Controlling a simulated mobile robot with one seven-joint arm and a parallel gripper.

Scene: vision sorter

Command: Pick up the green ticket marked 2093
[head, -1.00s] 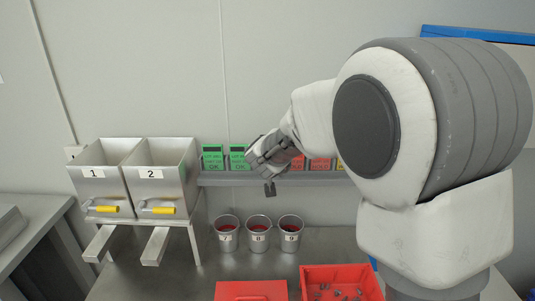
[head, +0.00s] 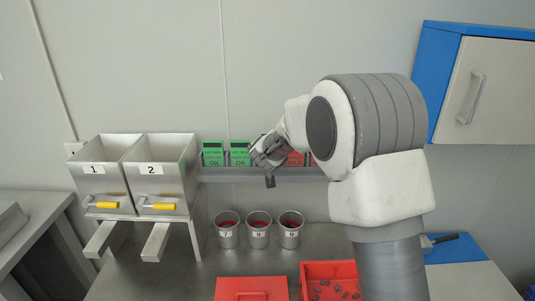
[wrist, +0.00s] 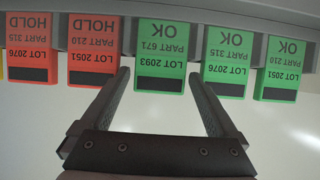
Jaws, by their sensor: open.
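The green ticket marked LOT 2093, PART 671, OK (wrist: 160,57) hangs upside down in the wrist view, in the middle of a row on a grey rail (wrist: 200,22). My gripper (wrist: 159,73) is open, with one finger on each side of this ticket's lower part in the picture. I cannot tell how far the fingertips are from it in depth. In the head view my gripper (head: 266,152) is in front of the rail and hides this ticket.
Green tickets 2076 (wrist: 229,65) and 2051 (wrist: 279,69) are to the right in the wrist view; red HOLD tickets 2051 (wrist: 92,50) and 2076 (wrist: 33,47) are left.

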